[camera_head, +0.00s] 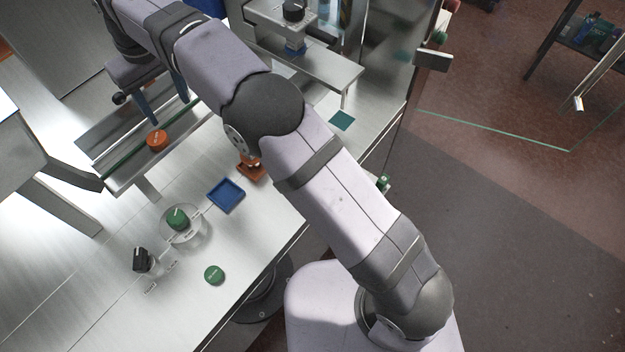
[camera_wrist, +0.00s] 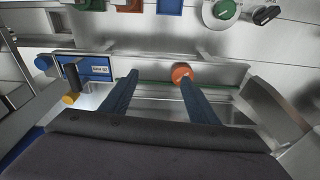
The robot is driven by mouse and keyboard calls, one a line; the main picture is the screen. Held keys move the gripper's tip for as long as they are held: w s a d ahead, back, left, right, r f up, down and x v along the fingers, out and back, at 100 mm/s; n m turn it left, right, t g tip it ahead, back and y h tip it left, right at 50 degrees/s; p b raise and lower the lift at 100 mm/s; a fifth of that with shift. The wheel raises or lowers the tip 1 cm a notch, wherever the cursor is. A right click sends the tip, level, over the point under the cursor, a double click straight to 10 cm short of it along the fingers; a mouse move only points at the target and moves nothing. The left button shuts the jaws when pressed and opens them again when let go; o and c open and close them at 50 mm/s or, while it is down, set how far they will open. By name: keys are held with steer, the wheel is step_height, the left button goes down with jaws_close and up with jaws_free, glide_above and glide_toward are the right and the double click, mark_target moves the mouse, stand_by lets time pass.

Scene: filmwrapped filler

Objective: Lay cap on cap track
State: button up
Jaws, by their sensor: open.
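An orange cap (camera_head: 157,138) lies on the cap track (camera_head: 120,178), a long metal channel with a green line along it, at the left of the head view. The cap also shows in the wrist view (camera_wrist: 181,72), just beyond the tip of the right-hand finger. My gripper (camera_head: 168,112) is above the track with its two blue fingers spread apart. In the wrist view my gripper (camera_wrist: 158,80) has nothing between its fingers. The cap is apart from the space between them, beside one fingertip; I cannot tell whether they touch.
A blue tray (camera_head: 226,195) and an orange tray (camera_head: 252,170) sit on the table. A green cap (camera_head: 214,275) lies near the table edge. A green knob (camera_head: 177,217) and a black knob (camera_head: 140,260) stand nearby. A blue labelled box (camera_wrist: 90,68) is left of my fingers.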

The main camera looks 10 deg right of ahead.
steer(key=s+d+f+m, duration=0.1)
steer(key=d+f+m, duration=0.1)
steer(key=d, duration=0.9)
steer(key=s+d+f+m, duration=0.1)
steer(key=d+m, duration=0.1)
steer(key=d, duration=1)
steer(key=s+d+f+m, duration=0.1)
steer(key=s+d+f, duration=0.2)
steer(key=s+d, duration=0.2)
steer(key=s+d+f+m, duration=0.1)
steer(key=s+d+f, duration=0.2)
steer(key=s+d, duration=0.2)
steer(key=s+d+f+m+g+h, duration=0.1)
steer(key=s+d+f+m, duration=0.1)
steer(key=s+d, duration=0.3)
steer(key=s+f, duration=0.1)
steer(key=s, duration=0.3)
steer(key=shift+s+d, duration=0.15)
steer(key=shift+d, duration=0.2)
step_height(320, 180, down, 9)
steer(key=b, duration=0.9)
steer(key=shift+r, duration=0.1)
